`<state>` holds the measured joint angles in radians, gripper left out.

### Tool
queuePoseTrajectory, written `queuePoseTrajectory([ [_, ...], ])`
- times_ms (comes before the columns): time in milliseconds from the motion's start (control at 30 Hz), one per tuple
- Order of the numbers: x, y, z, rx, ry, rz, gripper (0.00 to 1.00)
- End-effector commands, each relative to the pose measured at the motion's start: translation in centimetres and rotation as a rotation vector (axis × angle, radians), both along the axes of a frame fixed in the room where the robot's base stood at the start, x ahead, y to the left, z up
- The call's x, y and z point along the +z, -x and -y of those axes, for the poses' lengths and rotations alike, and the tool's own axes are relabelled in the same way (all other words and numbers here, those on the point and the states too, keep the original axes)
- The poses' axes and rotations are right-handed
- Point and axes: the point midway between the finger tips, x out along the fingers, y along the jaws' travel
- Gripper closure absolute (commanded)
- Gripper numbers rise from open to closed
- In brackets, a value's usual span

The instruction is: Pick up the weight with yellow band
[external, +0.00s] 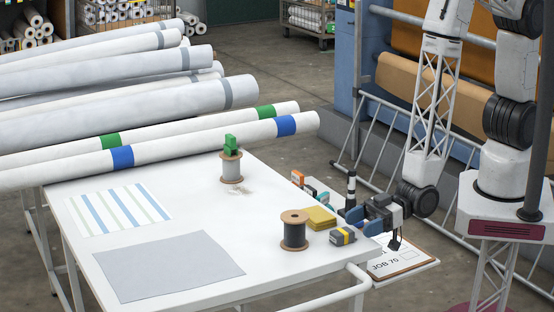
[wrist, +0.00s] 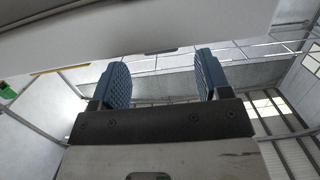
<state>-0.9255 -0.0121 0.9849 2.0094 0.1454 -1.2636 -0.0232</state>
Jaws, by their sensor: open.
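The weight with a yellow band (external: 342,236) is a small grey block lying on the white table (external: 200,200) near its right edge. My gripper (external: 374,222) is just to the right of the weight in the external view, close to it, with its blue fingers pointing left. Whether they touch it cannot be told. In the wrist view my gripper (wrist: 160,80) shows two blue ribbed fingers spread apart with nothing between them. The weight cannot be made out in the wrist view.
A clipboard (external: 402,262) is below my gripper. The table's left-front holds flat swatches (external: 168,268).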

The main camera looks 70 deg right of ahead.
Motion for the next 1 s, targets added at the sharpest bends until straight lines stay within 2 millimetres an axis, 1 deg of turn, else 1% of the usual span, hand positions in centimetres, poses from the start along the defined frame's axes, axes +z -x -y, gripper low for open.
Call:
queuePoseTrajectory([
  [267, -0.1, -0.2, -0.2, 0.000, 0.001, -0.001, 0.30],
  [467, -0.3, -1.2, -1.3, 0.000, 0.001, -0.001, 0.30],
  [733, -0.6, -2.9, -3.1, 0.000, 0.000, 0.000, 0.30],
  [1000, -0.8, -3.5, -3.7, 0.000, 0.001, -0.001, 0.30],
])
